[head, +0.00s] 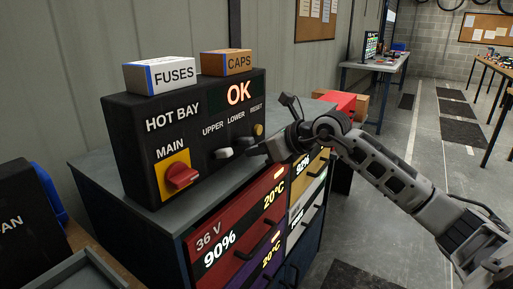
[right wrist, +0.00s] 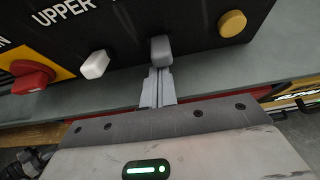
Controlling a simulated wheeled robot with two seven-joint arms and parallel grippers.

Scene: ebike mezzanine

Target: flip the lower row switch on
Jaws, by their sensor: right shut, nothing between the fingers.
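The black HOT BAY panel (head: 135,125) stands on the cabinet top and its display reads OK. The lower row switch (right wrist: 162,48) is a grey lever under the LOWER label, which shows in the head view. My right gripper (right wrist: 158,72) is shut and empty, its fingertips right at the lower end of this switch; I cannot tell whether they touch. In the head view the right gripper (head: 254,150) partly covers the switch area. The upper row switch (right wrist: 95,64) is a whiter lever to the left.
A red MAIN knob (head: 182,176) on a yellow plate sits left and a yellow RESET button (right wrist: 232,23) right. FUSES (head: 160,76) and CAPS (head: 226,62) boxes stand on the panel. Drawers with handles (head: 235,225) are below. A red box (head: 338,102) lies behind my arm.

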